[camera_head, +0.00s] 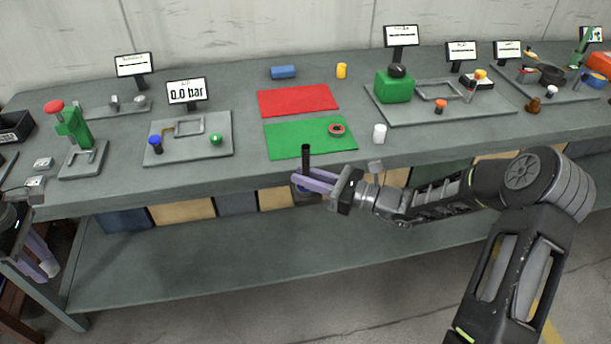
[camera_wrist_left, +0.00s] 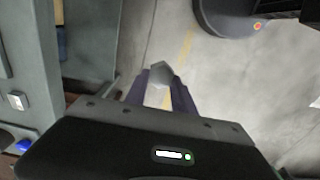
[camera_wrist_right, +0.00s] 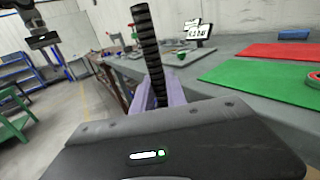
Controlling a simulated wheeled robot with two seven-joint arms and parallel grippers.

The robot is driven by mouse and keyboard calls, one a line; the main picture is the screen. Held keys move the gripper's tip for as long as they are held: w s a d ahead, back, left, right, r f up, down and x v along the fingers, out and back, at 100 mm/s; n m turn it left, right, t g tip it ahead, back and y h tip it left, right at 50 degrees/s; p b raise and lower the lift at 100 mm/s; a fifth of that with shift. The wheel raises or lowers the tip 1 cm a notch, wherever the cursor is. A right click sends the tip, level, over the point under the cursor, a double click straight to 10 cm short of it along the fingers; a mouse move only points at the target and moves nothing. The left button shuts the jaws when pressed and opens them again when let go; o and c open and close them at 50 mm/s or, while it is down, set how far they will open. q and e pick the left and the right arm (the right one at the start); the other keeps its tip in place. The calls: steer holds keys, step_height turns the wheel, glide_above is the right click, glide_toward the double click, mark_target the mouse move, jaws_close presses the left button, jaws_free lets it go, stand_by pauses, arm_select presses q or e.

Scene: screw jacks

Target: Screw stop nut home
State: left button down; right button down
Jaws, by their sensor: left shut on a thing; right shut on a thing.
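My right gripper (camera_head: 316,182) is shut on a black threaded rod (camera_head: 306,157). It holds the rod upright in front of the bench edge, and the thread shows clearly in the right wrist view (camera_wrist_right: 147,45). A reddish-brown ring (camera_head: 337,129), possibly the stop nut, lies on the green mat (camera_head: 290,140), apart from the rod. My left gripper (camera_head: 46,266) is low at the far left, beside the bench end. In the left wrist view it is shut on a small grey faceted piece (camera_wrist_left: 161,74), whose kind I cannot tell.
A red mat (camera_head: 298,99) lies behind the green one. A white cylinder (camera_head: 380,134) stands right of the green mat. Plates with fixtures stand at both sides, with a green press (camera_head: 73,128) at left. Free bench top lies around the mats.

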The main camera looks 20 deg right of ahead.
mark_target(302, 201)
steer(key=shift+r, duration=0.15)
stand_by(0.8)
